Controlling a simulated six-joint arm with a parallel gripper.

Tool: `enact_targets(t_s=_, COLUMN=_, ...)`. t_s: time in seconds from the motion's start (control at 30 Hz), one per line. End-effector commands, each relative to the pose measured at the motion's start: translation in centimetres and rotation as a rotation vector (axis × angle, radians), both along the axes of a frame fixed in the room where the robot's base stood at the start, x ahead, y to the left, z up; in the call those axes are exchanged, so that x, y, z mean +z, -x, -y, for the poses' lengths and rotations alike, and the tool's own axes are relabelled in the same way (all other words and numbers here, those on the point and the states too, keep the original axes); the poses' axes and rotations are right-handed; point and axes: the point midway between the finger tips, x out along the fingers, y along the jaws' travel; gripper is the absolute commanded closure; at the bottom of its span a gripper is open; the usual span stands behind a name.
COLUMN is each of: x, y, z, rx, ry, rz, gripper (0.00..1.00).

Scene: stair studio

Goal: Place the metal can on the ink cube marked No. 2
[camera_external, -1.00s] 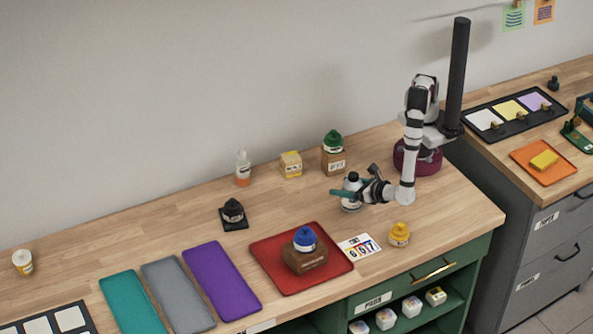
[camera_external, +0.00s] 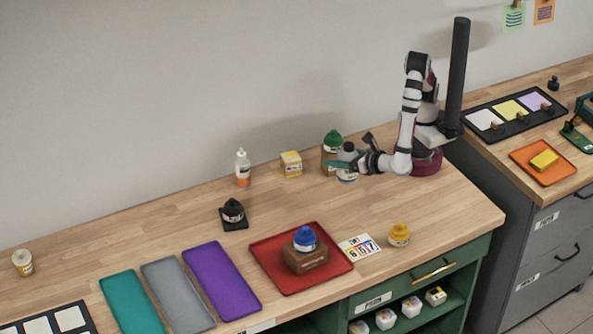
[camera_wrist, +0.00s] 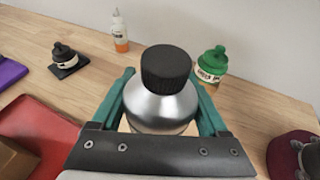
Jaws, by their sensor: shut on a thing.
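My gripper (camera_wrist: 160,76) is shut on the metal can (camera_wrist: 160,108), a silver body with a black cap. The can stands upright between the teal fingers. Another brown block (camera_external: 305,262) carries a blue-capped bottle (camera_external: 304,240). A pale yellow cube (camera_external: 291,165) stands near the wall, left of the can. The marks on the cubes are too small to read, so I cannot tell which is No. 2.
A red tray (camera_external: 272,280) lies under the blue-topped block. An orange-and-white bottle (camera_external: 242,170) and a black bottle (camera_external: 233,211) stand left. The bench middle is clear.

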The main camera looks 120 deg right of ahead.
Motion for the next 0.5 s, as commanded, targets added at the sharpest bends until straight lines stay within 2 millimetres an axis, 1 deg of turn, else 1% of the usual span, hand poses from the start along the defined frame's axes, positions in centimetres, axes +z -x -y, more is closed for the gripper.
enact_targets(t_s=0.07, x=0.5, y=-1.5, z=2.3, rx=-0.044, ry=-0.008, rz=0.002, gripper=1.00)
enact_targets(t_s=0.17, x=1.5, y=-3.5, z=6.5, rx=-0.109, ry=-0.016, rz=0.002, gripper=1.00)
enact_targets(t_s=0.2, x=2.0, y=-4.2, z=8.4, rx=-0.136, ry=-0.018, rz=0.002, gripper=1.00)
enact_targets(t_s=0.27, x=2.8, y=-5.1, z=11.5, rx=-0.176, ry=-0.018, rz=0.003, gripper=1.00)
enact_targets(t_s=0.3, x=3.3, y=-5.5, z=13.6, rx=-0.204, ry=-0.016, rz=0.005, gripper=1.00)
enact_targets(t_s=0.4, x=4.6, y=-6.0, z=18.2, rx=-0.258, ry=-0.008, rz=0.006, gripper=1.00)
enact_targets(t_s=0.5, x=5.5, y=-6.0, z=21.2, rx=-0.294, ry=0.000, rz=0.005, gripper=1.00)
